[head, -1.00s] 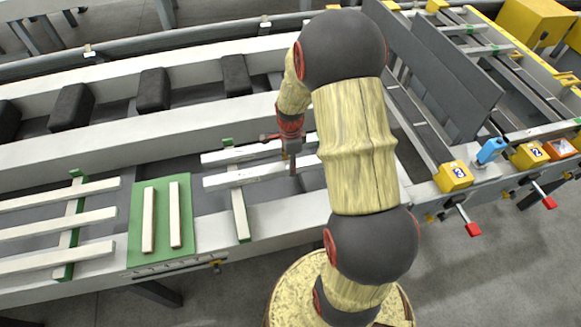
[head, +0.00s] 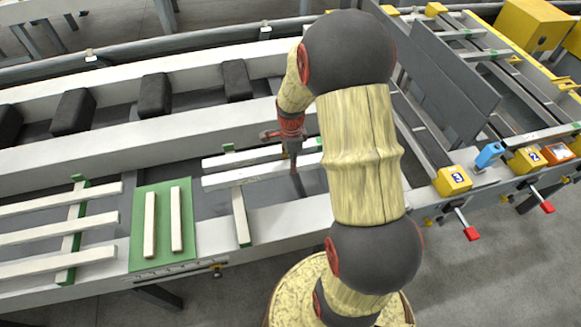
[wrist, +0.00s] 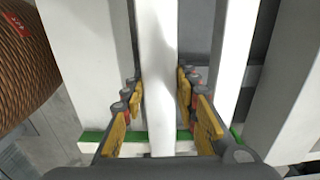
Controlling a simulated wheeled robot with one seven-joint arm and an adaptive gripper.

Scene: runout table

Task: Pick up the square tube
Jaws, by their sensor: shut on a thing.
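Two long white square tubes lie side by side at the middle of the table in the head view: a front tube (head: 245,175) and a rear tube (head: 245,156). My gripper (head: 294,168) reaches down at their right part, partly hidden by my arm. In the wrist view, the front tube (wrist: 157,50) runs between the yellow pads of my gripper (wrist: 158,105), which is shut on it. The rear tube (wrist: 233,60) is just right of the jaws. The front tube's end crosses a green-topped support (wrist: 187,143); I cannot tell whether it is clear of it.
Several white bars (head: 60,232) lie at the left. Two short pale bars (head: 176,218) rest on a green mat (head: 190,258). A white front rail (head: 330,205) edges the table. Dark upright plates (head: 445,70) and a yellow numbered block (head: 452,180) stand at the right.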

